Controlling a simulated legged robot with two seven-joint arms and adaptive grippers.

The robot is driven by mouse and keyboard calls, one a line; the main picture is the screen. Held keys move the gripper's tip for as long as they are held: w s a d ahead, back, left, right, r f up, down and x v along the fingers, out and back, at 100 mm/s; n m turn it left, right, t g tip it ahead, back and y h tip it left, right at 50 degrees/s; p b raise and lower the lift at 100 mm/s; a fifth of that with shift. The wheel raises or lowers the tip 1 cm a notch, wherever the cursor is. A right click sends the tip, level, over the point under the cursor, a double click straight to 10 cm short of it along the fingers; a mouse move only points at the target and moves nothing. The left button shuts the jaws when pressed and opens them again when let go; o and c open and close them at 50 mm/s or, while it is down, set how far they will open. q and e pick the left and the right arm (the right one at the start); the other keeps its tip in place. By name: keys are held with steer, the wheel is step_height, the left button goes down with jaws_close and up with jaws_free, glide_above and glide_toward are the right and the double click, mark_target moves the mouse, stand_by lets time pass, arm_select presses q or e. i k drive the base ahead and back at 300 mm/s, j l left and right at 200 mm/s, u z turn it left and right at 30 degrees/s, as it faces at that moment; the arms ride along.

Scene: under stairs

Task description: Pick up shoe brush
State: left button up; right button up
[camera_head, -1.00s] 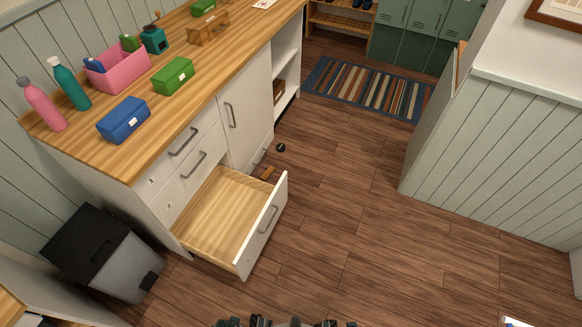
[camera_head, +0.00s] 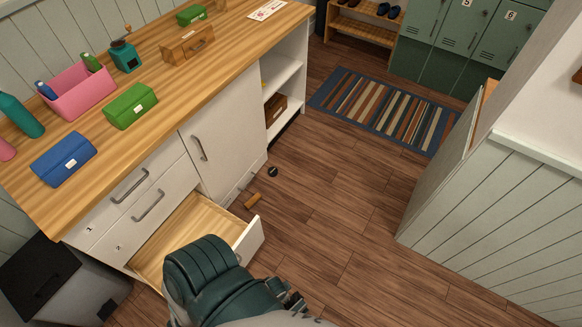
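A small orange-brown wooden piece (camera_head: 253,201) lies on the floor beside the cabinet base, just beyond the open drawer. It may be the shoe brush, but it is too small to be sure. A dark teal link of my arm, which seems to be my left, rises at the bottom over the drawer front. Dark mechanical parts, seemingly my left gripper (camera_head: 291,298), show beside it, well short of the wooden piece. Whether its fingers are open is hidden. My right gripper is not in view.
The bottom drawer (camera_head: 190,226) is pulled out; its visible part is empty. A small round black item (camera_head: 272,172) lies near the wooden piece. A bin (camera_head: 45,280) stands left of the cabinet. The floor to the right is clear up to a panelled wall (camera_head: 490,220).

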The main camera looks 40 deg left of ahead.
mark_target(256, 199)
steer(key=i+u, duration=0.75)
steer(key=i, duration=0.2)
steer(key=i+l+u, duration=0.25)
steer(key=i+u, duration=0.15)
